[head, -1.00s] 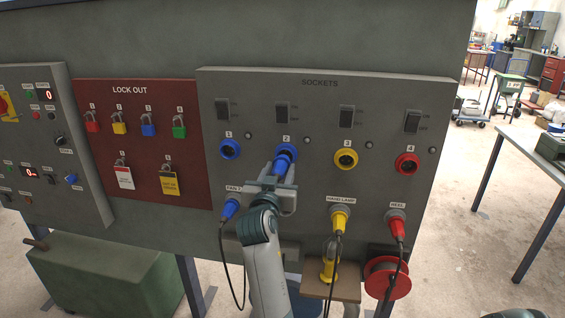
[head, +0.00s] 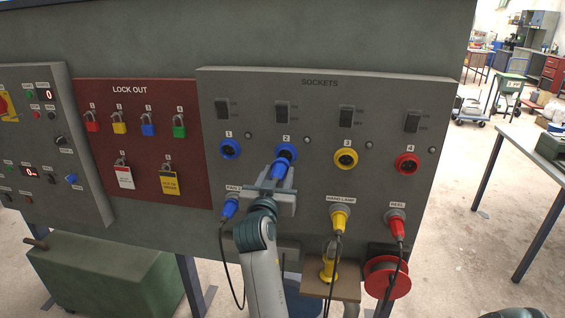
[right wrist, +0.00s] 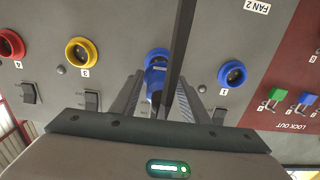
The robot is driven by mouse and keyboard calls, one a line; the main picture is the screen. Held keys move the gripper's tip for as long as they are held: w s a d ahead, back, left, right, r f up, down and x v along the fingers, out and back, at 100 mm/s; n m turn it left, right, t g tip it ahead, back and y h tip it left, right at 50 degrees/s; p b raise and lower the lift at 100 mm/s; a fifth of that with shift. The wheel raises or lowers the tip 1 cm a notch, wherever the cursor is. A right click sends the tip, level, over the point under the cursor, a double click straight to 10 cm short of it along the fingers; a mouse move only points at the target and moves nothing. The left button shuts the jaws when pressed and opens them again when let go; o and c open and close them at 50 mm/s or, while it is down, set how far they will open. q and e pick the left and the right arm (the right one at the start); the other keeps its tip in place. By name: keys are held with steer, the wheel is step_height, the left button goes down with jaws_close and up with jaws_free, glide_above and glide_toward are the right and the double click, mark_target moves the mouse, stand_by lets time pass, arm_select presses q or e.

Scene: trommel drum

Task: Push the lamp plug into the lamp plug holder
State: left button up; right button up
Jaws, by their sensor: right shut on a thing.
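The yellow lamp plug (head: 340,221) sits at the lamp plug holder (head: 341,208) under the HAND LAMP label, its black cable hanging down. How deep it sits I cannot tell. My right gripper (head: 278,181) is shut on a blue plug (head: 279,170), up and left of the lamp plug. The blue plug is just below blue socket 2 (head: 287,151), whose dark opening partly shows. In the right wrist view the blue plug (right wrist: 155,76) is between my fingers, in front of the socket, with a dark cable crossing. My left gripper is not in view.
Yellow socket 3 (head: 345,159) and red socket 4 (head: 406,163) look empty. A blue plug (head: 229,207) is left of my gripper, and a red plug (head: 396,227) is at the REEL holder. A yellow hand lamp (head: 327,262) and red reel (head: 387,278) are below.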

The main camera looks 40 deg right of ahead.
steer(key=shift+s+a, duration=0.1)
steer(key=shift+a, duration=0.05)
steer(key=shift+v, duration=2.5)
steer(key=shift+a+f, duration=0.1)
steer(key=shift+x, duration=2.55)
steer(key=shift+s, duration=0.1)
